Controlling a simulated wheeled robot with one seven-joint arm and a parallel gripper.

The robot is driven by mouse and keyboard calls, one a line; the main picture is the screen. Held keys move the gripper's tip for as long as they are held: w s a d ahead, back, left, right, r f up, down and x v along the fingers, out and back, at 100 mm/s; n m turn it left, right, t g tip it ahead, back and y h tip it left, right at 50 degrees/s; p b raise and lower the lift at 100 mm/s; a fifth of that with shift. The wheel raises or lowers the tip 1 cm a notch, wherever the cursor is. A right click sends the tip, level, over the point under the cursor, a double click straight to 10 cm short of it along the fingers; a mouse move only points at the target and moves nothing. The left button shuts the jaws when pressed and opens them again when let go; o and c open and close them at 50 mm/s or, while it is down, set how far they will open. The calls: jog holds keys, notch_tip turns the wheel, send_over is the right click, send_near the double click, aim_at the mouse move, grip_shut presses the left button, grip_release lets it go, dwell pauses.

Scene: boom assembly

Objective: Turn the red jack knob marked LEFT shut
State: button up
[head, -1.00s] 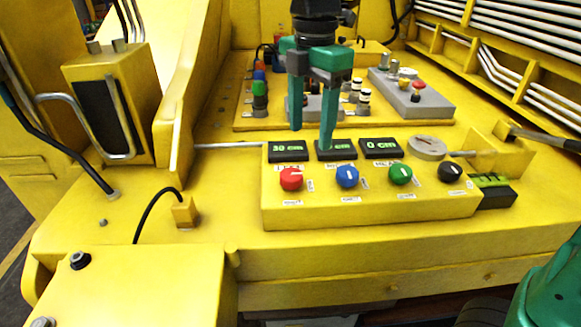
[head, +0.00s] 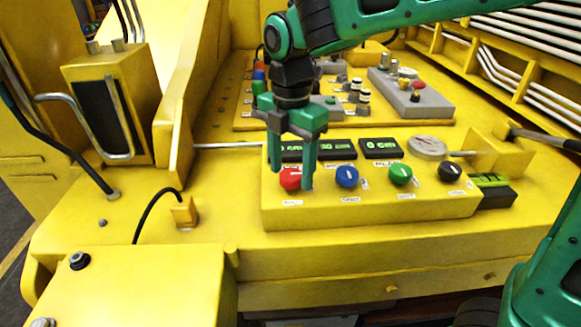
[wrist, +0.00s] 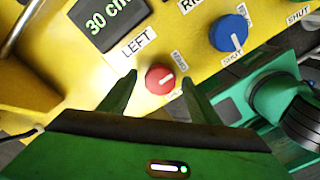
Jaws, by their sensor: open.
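The red knob (wrist: 160,79) sits under the LEFT label (wrist: 138,40) on the yellow control box. It also shows in the head view (head: 289,180), partly covered by my fingers. My gripper (head: 291,180) is open, with one finger on each side of the red knob. In the wrist view my fingertips (wrist: 158,85) also flank the knob, with a gap on both sides. The white line on the knob points up and to the right. The left display (wrist: 103,22) reads 30 cm.
To the right on the box are a blue knob (head: 347,177), a green knob (head: 400,174) and a black knob (head: 450,171). Displays stand behind them. A grey panel (head: 420,100) with buttons lies farther back.

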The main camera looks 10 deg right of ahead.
jog(key=shift+f, duration=0.2)
jog(key=c, duration=1.1)
jog(key=shift+o, duration=0.2)
